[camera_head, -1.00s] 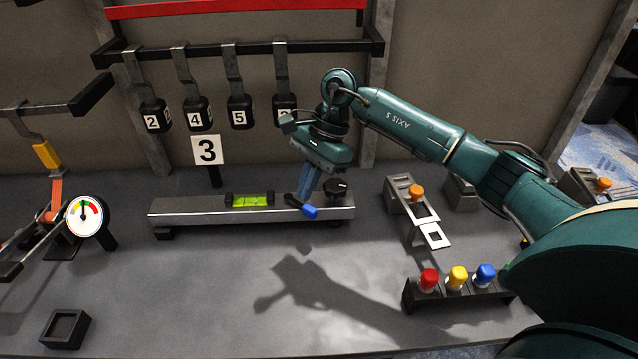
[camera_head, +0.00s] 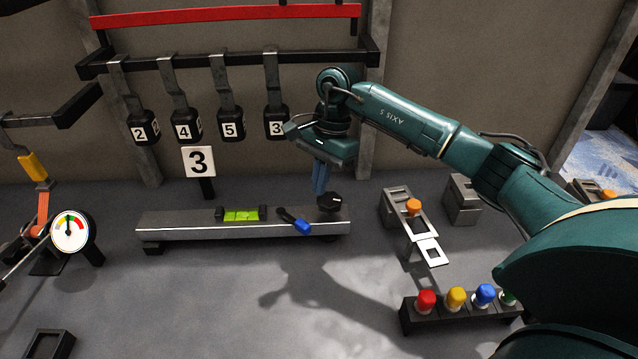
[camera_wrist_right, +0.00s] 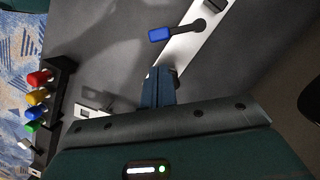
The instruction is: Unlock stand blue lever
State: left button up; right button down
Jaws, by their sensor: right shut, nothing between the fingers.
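The blue lever (camera_head: 302,227) is a short black arm with a blue tip on the front of the long grey metal stand (camera_head: 185,228). In the head view it slants down to the right. It also shows in the right wrist view (camera_wrist_right: 160,34), clear of the fingers. My right gripper (camera_head: 319,186) is above the right part of the stand, behind and right of the lever, pointing down. Its blue fingers (camera_wrist_right: 158,82) are together and hold nothing; they look apart from the lever. My left gripper is in neither view.
A black knob (camera_head: 331,202) stands at the stand's right end, close to my fingers. A green level (camera_head: 240,214) sits on the stand. Numbered weights (camera_head: 228,124) hang behind. A holder with coloured knobs (camera_head: 455,300) is at the front right.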

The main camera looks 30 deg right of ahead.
aim_at(314, 224)
pick_arm(q)
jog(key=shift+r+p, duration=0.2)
jog(key=shift+p, duration=0.2)
pick_arm(e)
jog(key=x, duration=0.7)
jog(key=shift+a+f, duration=0.1)
jog(key=shift+f, duration=0.3)
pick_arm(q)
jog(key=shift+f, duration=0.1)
